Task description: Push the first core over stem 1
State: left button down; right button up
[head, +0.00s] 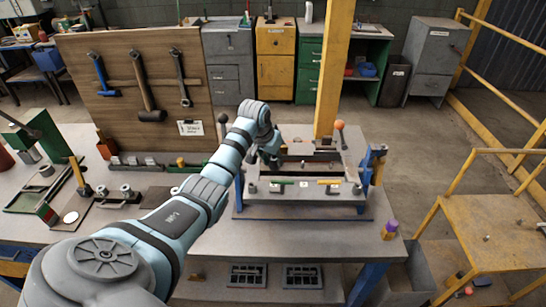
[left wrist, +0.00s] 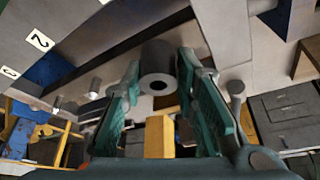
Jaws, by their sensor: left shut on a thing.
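My left gripper (head: 270,158) is over the left part of a grey metal mould (head: 305,198) on the bench. In the left wrist view its two teal fingers (left wrist: 158,98) are shut on a dark grey cylindrical core (left wrist: 155,62) with a round hole in its near end. The core lies close to the mould's pale wall. Whether it sits around a stem is hidden. My right gripper is not in view.
A lever with an orange knob (head: 340,125) rises behind the mould, and a blue clamp (head: 375,160) stands at its right end. A yellow post (head: 333,70) rises behind. The bench front is mostly clear.

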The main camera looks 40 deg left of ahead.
pick_arm(q)
jog(key=c, duration=1.2)
grip_release()
jog(key=v, duration=1.2)
jog(key=shift+w, duration=0.1)
